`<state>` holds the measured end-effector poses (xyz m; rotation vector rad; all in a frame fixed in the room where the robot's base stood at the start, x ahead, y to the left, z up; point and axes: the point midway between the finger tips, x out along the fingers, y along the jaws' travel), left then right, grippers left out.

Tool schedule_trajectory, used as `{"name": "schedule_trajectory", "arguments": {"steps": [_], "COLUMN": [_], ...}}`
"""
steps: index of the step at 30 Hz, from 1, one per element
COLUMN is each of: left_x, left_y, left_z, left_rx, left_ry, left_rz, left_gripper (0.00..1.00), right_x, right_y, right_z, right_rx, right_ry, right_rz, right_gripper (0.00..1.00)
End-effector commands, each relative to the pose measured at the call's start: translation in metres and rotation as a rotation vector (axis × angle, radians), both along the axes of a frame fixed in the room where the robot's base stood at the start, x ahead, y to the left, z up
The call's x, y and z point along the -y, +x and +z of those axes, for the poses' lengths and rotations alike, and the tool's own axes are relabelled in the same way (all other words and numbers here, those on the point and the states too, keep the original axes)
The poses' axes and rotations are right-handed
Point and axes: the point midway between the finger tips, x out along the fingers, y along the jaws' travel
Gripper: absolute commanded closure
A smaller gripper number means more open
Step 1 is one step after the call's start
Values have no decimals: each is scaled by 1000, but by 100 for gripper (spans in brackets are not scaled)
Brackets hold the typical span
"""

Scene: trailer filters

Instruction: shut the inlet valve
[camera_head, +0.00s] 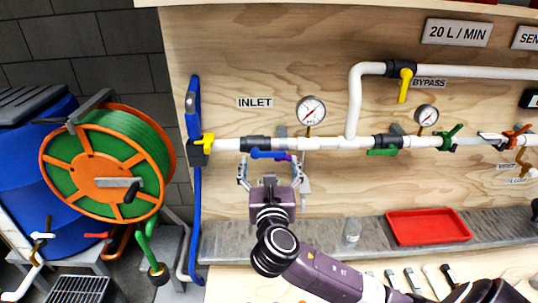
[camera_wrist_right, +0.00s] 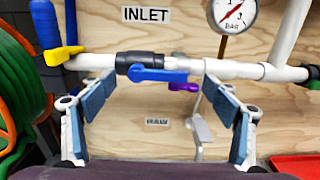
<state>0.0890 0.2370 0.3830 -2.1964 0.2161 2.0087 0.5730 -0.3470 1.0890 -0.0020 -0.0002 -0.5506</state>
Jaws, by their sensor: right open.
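The inlet valve (camera_head: 256,143) is a dark body on the white pipe below the INLET label (camera_head: 254,103). Its blue lever (camera_head: 268,154) lies along the pipe, pointing right; the wrist view shows the valve body (camera_wrist_right: 138,60) and lever (camera_wrist_right: 157,75) more closely. My right gripper (camera_head: 272,168) is open just in front of and below the valve. In the wrist view its blue-padded fingers (camera_wrist_right: 160,84) stand apart on either side of the lever, and nothing is between them in a grip. My left gripper is not in view.
A small purple-handled tap (camera_wrist_right: 184,87) sits right behind the lever, above a RAW label (camera_wrist_right: 157,122). A pressure gauge (camera_head: 311,110) stands above the pipe. Further right is a green-levered valve (camera_head: 382,152). A hose reel (camera_head: 105,165) is left; a red tray (camera_head: 428,227) lies on the ledge.

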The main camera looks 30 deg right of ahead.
Motion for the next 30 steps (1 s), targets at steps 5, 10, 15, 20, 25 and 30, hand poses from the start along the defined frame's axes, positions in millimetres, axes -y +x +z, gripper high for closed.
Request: {"name": "schedule_trajectory", "arguments": {"steps": [5,10,15,20,25,30], "left_x": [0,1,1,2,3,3], "left_y": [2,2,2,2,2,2], "left_z": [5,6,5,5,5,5], "left_rx": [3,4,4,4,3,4], "left_ry": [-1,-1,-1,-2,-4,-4], "left_rz": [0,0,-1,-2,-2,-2], "left_gripper": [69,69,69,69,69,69], "right_x": [13,17,17,17,17,17], "right_y": [20,27,27,27,27,27], "right_z": [1,0,0,0,0,0], "right_rx": [1,1,0,0,0,0], "right_ry": [-1,1,2,2,2,2], "right_rz": [-2,0,0,0,0,0], "right_gripper": [19,19,19,30,49,67]}}
